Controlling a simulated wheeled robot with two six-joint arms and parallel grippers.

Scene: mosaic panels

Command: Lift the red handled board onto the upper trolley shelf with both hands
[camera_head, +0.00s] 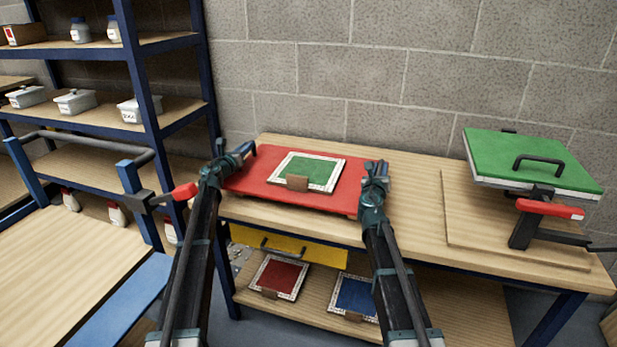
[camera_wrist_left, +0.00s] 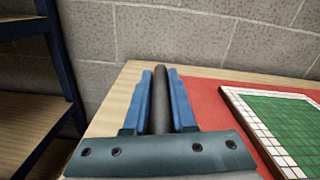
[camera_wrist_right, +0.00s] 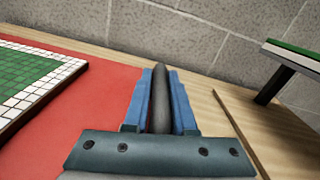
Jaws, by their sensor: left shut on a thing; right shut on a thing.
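The red handled board (camera_head: 258,181) is level over the wooden workbench (camera_head: 420,180). I cannot tell whether a small gap lies under it. A green mosaic panel with a white tiled border (camera_head: 318,171) lies on it, with a small brown block (camera_head: 297,182) at its near edge. My left gripper (camera_head: 240,152) is shut on the board's dark left handle (camera_wrist_left: 160,100). My right gripper (camera_head: 376,170) is shut on its dark right handle (camera_wrist_right: 161,100). The trolley's upper wooden shelf (camera_head: 75,260) is at the lower left, apart from the board, and looks bare.
A blue-framed rack (camera_head: 145,75) with white tubs and jars stands behind the trolley. A green-topped press (camera_head: 530,160) with a red lever stands on the bench's right. Red (camera_head: 280,277) and blue (camera_head: 356,295) panels lie on the shelf below. The trolley has a grey push bar (camera_head: 85,140).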

